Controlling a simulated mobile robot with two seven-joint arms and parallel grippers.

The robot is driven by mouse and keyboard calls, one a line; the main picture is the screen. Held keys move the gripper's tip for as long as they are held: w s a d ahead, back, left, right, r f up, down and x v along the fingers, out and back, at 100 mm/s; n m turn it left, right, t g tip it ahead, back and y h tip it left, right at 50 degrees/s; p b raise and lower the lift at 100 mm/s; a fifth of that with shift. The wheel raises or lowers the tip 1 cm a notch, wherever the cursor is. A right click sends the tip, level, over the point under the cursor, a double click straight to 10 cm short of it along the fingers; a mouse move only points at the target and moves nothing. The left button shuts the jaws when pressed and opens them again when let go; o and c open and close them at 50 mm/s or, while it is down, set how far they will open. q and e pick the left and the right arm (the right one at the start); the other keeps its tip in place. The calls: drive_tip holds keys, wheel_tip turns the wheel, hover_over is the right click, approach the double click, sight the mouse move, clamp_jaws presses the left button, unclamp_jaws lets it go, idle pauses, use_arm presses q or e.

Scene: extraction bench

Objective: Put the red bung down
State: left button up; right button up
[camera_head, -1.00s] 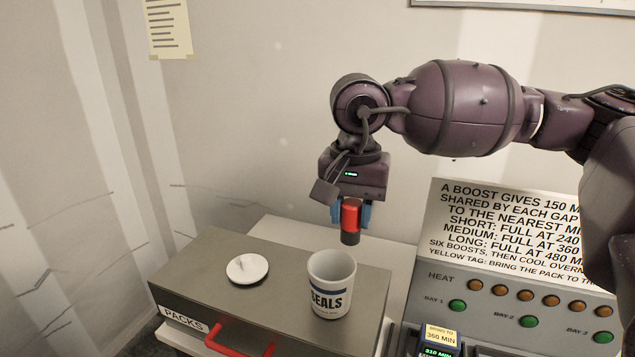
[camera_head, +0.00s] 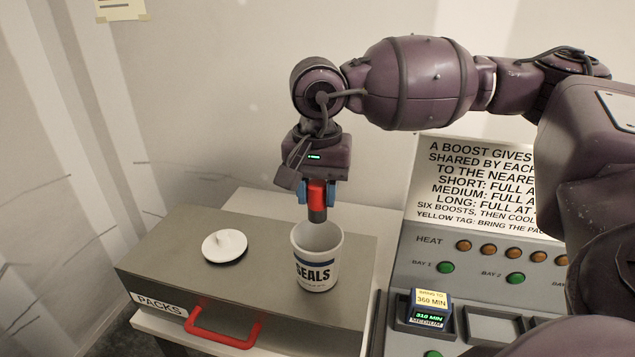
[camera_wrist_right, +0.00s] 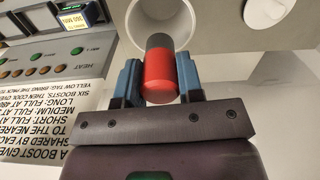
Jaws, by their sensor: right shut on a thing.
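The red bung (camera_head: 317,196), red above with a dark lower end, is held upright between the blue fingers of my right gripper (camera_head: 316,193). Its dark tip is just above the rim of the white SEALS cup (camera_head: 318,272) in the head view; I cannot tell whether it has passed the rim. In the right wrist view the bung (camera_wrist_right: 160,75) sits between both fingers (camera_wrist_right: 160,82), with its dark end over the edge of the cup's opening (camera_wrist_right: 160,18). The cup stands open on the grey PACKS case. My left gripper is not in view.
The PACKS case (camera_head: 185,262) has a red front handle (camera_head: 225,337). A white lid with a knob (camera_head: 224,245) lies on the case, left of the cup. The heat panel (camera_head: 490,262) with buttons and a sign stands at right, with a labelled pack (camera_head: 430,310) in a bay.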

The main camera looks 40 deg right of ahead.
sight(317, 217)
drive_tip(key=shift+f+b, duration=1.25)
drive_tip(key=shift+f, duration=1.55)
drive_tip(key=o, duration=1.1)
drive_tip(key=shift+r, duration=0.15)
wheel_tip(317, 217, up, 7)
drive_tip(key=p, duration=0.3)
